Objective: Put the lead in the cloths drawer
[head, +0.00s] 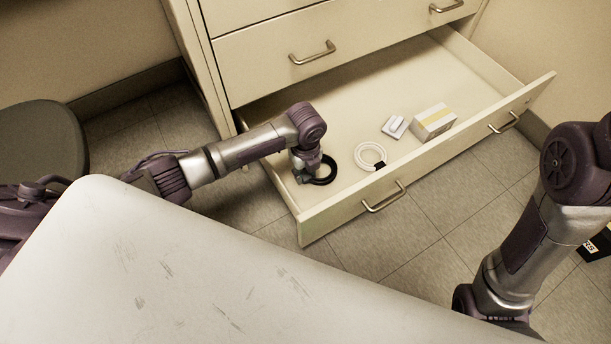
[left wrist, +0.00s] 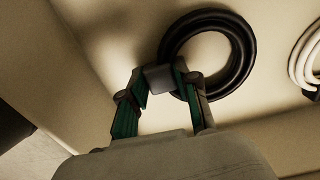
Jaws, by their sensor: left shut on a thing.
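The lead, a black coiled ring (head: 325,171), is at the left end of the open bottom drawer (head: 345,212). My left gripper (head: 304,177) reaches down inside the drawer and is shut on the coil's left side. In the left wrist view the fingers of my left gripper (left wrist: 163,82) close on a small grey block at the edge of the black coil (left wrist: 245,62). The coil is at or just above the drawer floor; I cannot tell whether it touches. My right arm is at the right, its gripper hidden.
A white coil (head: 359,160) lies right of the black one, and also shows in the left wrist view (left wrist: 302,62). Farther right are a small white item (head: 394,126) and a white-and-yellow box (head: 434,122). A light table (head: 150,260) fills the foreground; a dark stool (head: 38,140) stands left.

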